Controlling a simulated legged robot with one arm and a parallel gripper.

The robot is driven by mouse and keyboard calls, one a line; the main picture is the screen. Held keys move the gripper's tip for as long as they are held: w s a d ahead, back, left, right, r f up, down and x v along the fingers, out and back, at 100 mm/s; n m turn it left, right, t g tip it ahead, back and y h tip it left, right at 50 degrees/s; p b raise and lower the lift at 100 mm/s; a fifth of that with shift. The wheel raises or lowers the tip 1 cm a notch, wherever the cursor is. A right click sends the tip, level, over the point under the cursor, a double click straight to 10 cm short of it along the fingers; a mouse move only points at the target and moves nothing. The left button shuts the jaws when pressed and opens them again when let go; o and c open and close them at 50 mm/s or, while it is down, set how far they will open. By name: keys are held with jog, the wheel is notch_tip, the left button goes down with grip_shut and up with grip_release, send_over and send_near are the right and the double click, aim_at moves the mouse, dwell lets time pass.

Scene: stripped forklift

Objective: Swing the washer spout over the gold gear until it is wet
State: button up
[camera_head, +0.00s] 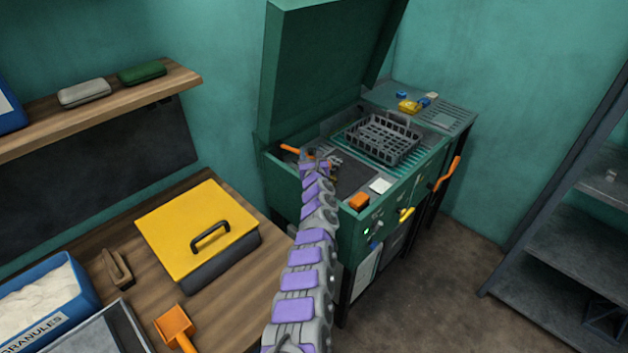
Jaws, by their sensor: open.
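The green parts washer (285,185) stands against the back wall with its lid (325,70) raised. My arm reaches up from the bottom of the picture to the washer's left part. My gripper (335,166) is open and small in the picture, over the dark left area of the basin. An orange piece (290,149) sticks out just left of my gripper; it may belong to the spout, but I cannot tell. I cannot clearly make out the gold gear or the spout, and my arm hides part of the basin. No wetness can be made out.
A dark wire basket (384,138) sits in the washer's right part. Small yellow and blue items (409,106) lie on its right ledge. An orange block (359,201) and white card (380,186) are near the front edge. A wooden bench (235,290) holds a yellow-lidded box (180,225).

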jog(key=shift+s+r+p, duration=0.2)
jog(key=shift+s+p, duration=0.2)
jog(key=shift+p, duration=0.05)
jog(key=shift+s+a+p, duration=0.1)
jog(key=shift+s+p, duration=0.6)
jog(key=shift+p, duration=0.5)
jog(key=shift+s+r+p, duration=0.1)
jog(key=shift+s+p, duration=0.2)
jog(key=shift+p, duration=0.2)
jog(key=shift+s+d+p, duration=0.4)
jog(key=shift+s+p, duration=0.3)
jog(key=shift+p, duration=0.2)
jog(key=s+d+p, duration=0.1)
jog(key=s+p, duration=0.8)
jog(key=s, duration=0.1)
jog(key=shift+s+f, duration=0.2)
jog(key=shift+f, duration=0.05)
jog(key=shift+d+f, duration=0.1)
